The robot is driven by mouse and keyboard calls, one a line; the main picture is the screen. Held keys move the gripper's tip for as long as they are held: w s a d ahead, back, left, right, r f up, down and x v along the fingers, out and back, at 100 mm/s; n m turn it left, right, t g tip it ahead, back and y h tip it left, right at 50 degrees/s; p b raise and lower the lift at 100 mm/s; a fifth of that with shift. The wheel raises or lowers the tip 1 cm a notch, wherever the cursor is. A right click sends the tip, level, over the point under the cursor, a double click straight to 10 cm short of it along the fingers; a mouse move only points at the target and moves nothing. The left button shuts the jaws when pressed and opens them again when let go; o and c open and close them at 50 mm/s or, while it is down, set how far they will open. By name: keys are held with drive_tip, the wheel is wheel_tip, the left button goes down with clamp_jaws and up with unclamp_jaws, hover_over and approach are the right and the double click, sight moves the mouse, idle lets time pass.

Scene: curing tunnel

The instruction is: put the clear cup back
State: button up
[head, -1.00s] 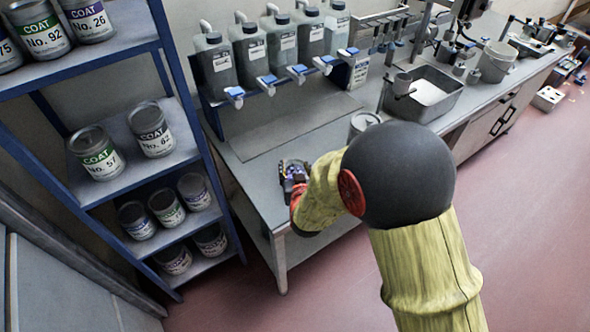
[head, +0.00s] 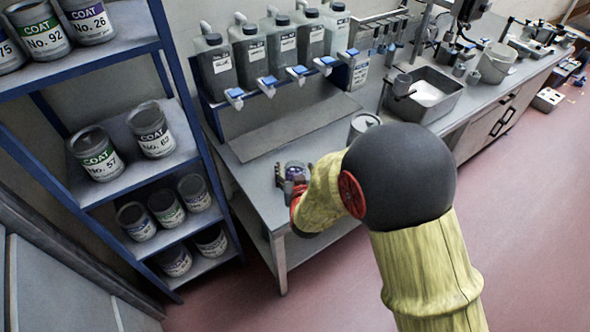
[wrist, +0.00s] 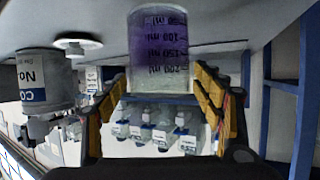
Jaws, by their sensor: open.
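The clear cup (head: 296,170) stands on the near left part of the grey bench. It has ml marks and purple liquid in its lower part. In the wrist view, which is upside down, the clear cup (wrist: 165,50) sits just ahead of and between the finger ends. My gripper (head: 291,181) is at the cup, low over the bench. In the wrist view my gripper (wrist: 160,88) has its fingers spread, with a gap visible on both sides of the cup. My arm hides part of the bench behind the gripper.
Bottles with blue taps (head: 283,45) stand in a rack along the bench's back. A can (head: 364,123) stands right of the cup, partly behind my arm. A sink (head: 447,104) lies farther right. A blue shelf (head: 187,148) with coat cans borders the bench's left.

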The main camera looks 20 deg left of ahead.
drive_tip(key=p+v, duration=0.2)
drive_tip(key=v, duration=1)
drive_tip(key=shift+r, duration=0.1)
drive_tip(key=s+d+r+m+g+h, duration=0.1)
drive_tip(key=d+r+g, duration=0.1)
drive_tip(key=d+r, duration=0.6)
drive_tip(key=s+d+r+m+g+h, duration=0.1)
drive_tip(key=s+d+r+g, duration=0.1)
drive_tip(key=d+r, duration=0.55)
drive_tip(key=s+d+r+m+g+h, duration=0.2)
drive_tip(key=s+d+r+h, duration=0.1)
drive_tip(key=s+d, duration=1.4)
drive_tip(key=shift+r+g, duration=0.4)
